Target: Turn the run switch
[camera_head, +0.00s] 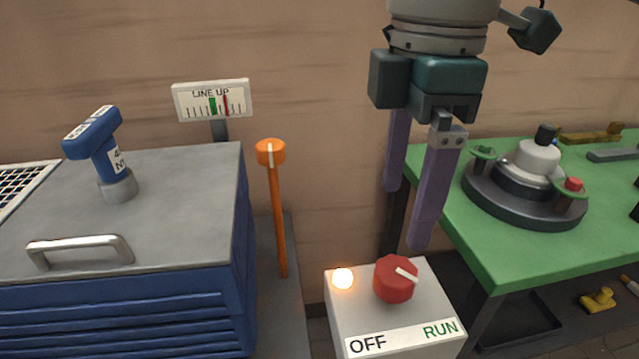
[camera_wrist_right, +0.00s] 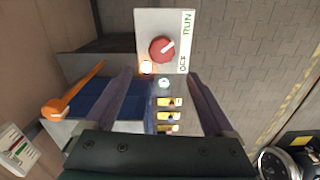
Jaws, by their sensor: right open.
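The run switch is a red round knob (camera_head: 396,280) with a white pointer line, on top of a pale box (camera_head: 345,315) marked OFF at left and RUN at right. The pointer lies toward the right, the RUN side. The knob also shows in the right wrist view (camera_wrist_right: 161,49). A lamp (camera_head: 343,278) beside the knob glows orange. My right gripper (camera_head: 406,216) is open and empty, its purple fingers pointing down above the knob, apart from it. My left gripper is not in view.
A blue cabinet (camera_head: 120,320) with a grey top stands at left, with an orange lever (camera_head: 277,215) beside it and a LINE UP gauge (camera_head: 212,100) behind. A green table (camera_head: 440,205) at right holds a round dark fixture (camera_head: 525,195). The space directly above the knob looks clear.

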